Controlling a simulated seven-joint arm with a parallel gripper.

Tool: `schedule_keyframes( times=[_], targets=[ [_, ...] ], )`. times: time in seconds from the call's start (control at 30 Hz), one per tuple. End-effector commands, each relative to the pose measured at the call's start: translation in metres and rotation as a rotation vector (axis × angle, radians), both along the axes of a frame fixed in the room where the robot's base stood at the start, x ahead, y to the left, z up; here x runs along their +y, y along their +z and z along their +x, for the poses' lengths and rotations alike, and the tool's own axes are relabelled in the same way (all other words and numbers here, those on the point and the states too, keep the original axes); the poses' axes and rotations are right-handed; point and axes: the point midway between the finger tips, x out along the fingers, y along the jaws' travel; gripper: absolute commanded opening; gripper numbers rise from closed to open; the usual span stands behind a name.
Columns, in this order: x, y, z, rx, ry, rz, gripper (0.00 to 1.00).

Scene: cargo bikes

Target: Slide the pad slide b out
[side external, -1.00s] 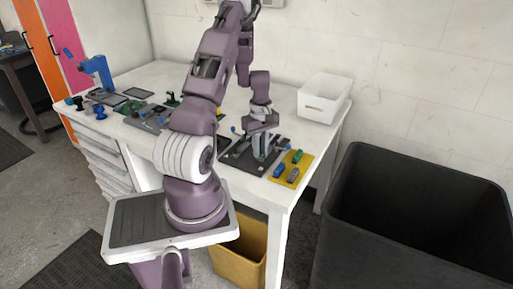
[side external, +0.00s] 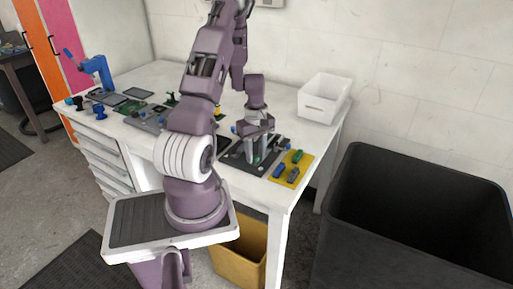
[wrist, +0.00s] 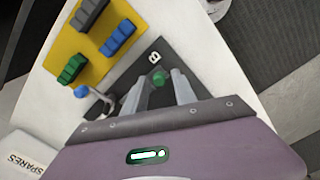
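A dark plate (wrist: 165,58) bears a white label "B" (wrist: 154,58). A small green piece (wrist: 158,78), which looks like the handle of pad slide b, stands on it near the label. My gripper (wrist: 160,75) points down at the plate with its two grey fingers apart, one on each side of the green piece. I cannot tell whether either finger touches it. In the side view my gripper (side external: 257,152) is low over the dark plate (side external: 238,160), and the fingers partly hide the green piece. The slide's body cannot be made out.
A yellow mat (wrist: 85,48) with green, blue and grey blocks lies beside the plate. A blue-knobbed lever (wrist: 82,91) stands close to the left finger. A white bin (side external: 322,100) stands at the back right of the table. A large black bin (side external: 420,230) is on the floor.

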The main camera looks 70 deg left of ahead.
Motion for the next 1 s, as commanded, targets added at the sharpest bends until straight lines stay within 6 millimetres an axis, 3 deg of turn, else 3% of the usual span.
schedule_keyframes(
  times=[0.73, 1.0],
  targets=[
    [0.001, 0.069, 0.001, -0.002, 0.0, 0.003, 0.33],
    [0.0, 0.075, 0.0, 0.0, 0.0, 0.0, 0.33]
  ],
)
